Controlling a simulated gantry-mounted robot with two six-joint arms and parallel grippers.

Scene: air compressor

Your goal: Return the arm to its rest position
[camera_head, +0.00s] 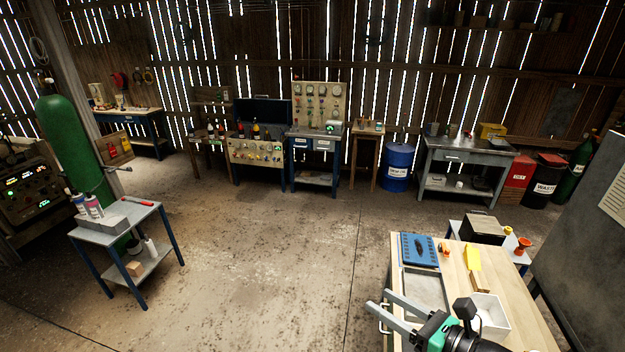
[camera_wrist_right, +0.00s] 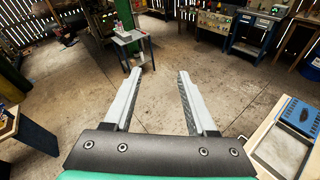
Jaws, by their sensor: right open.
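My right gripper (camera_head: 378,307) is at the lower right of the head view, by the left edge of the wooden workbench (camera_head: 455,265). Its two grey fingers point left and stand apart with nothing between them. In the right wrist view my right gripper (camera_wrist_right: 160,73) is also open and empty, with the concrete floor beyond it. My left gripper is in neither view.
The workbench holds a blue tray (camera_head: 420,248), a grey tray (camera_head: 426,292), a white bin (camera_head: 490,314) and a yellow item (camera_head: 473,257). A small cart (camera_head: 115,222) with bottles stands left, near a green cylinder (camera_head: 75,150). The floor between is clear.

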